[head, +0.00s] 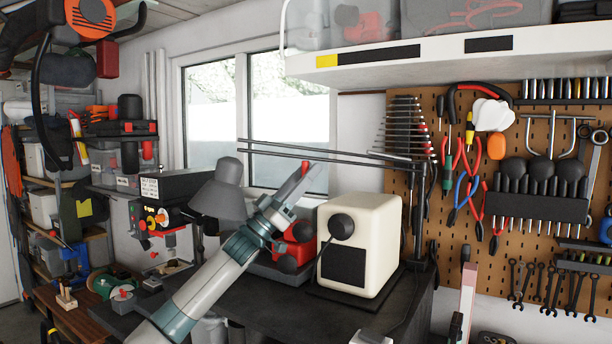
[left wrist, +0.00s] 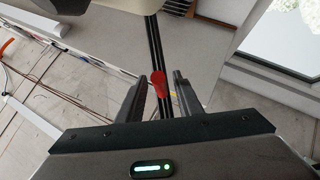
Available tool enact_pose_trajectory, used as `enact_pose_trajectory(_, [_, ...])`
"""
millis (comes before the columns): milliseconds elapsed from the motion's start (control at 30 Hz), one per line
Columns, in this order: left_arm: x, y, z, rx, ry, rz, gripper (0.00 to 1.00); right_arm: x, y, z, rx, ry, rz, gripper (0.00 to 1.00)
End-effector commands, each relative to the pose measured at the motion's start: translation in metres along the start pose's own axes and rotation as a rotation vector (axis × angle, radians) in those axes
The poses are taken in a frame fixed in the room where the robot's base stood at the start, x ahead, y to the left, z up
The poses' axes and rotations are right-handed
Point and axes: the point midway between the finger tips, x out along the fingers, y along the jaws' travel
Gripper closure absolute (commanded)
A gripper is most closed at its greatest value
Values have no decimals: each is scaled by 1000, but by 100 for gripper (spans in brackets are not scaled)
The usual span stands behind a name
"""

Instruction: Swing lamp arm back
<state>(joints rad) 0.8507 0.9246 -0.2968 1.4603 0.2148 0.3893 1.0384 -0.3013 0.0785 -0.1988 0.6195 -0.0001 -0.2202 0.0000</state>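The lamp has a grey shade (head: 218,200) at the left and a thin dark arm of two parallel rods (head: 350,158) running right to an upright post (head: 420,215) by the pegboard. The rods also cross the left wrist view (left wrist: 153,40). A small red grip (left wrist: 158,82) shows against the rods there. My left gripper (head: 298,180) is just below the rods in the head view. In the left wrist view its two fingers (left wrist: 160,88) are apart, on either side of the red grip, with gaps visible. Whether either finger touches it is unclear. My right gripper is not in view.
A cream box-shaped machine (head: 375,235) stands on the dark bench (head: 270,310) right of my left gripper. A red item (head: 295,245) lies behind my gripper. A white shelf (head: 450,50) overhangs the back, and a tool pegboard (head: 530,240) fills the right.

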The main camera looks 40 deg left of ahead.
Motion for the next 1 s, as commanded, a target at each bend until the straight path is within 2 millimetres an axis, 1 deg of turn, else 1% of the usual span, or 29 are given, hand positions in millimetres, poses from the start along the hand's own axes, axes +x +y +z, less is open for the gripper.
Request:
enact_pose_trajectory(167, [-11,0,2,1,-1,0,67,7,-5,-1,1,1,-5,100])
enact_pose_trajectory(267, [-22,-1,3,1,-2,-1,67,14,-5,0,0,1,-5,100])
enact_pose_trajectory(700, [-94,0,6,0,-5,-1,67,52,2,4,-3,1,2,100])
enact_pose_trajectory(900, [-113,0,4,0,-3,0,67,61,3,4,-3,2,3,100])
enact_pose_trajectory(1000, [-118,0,3,0,-2,0,67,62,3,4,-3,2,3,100])
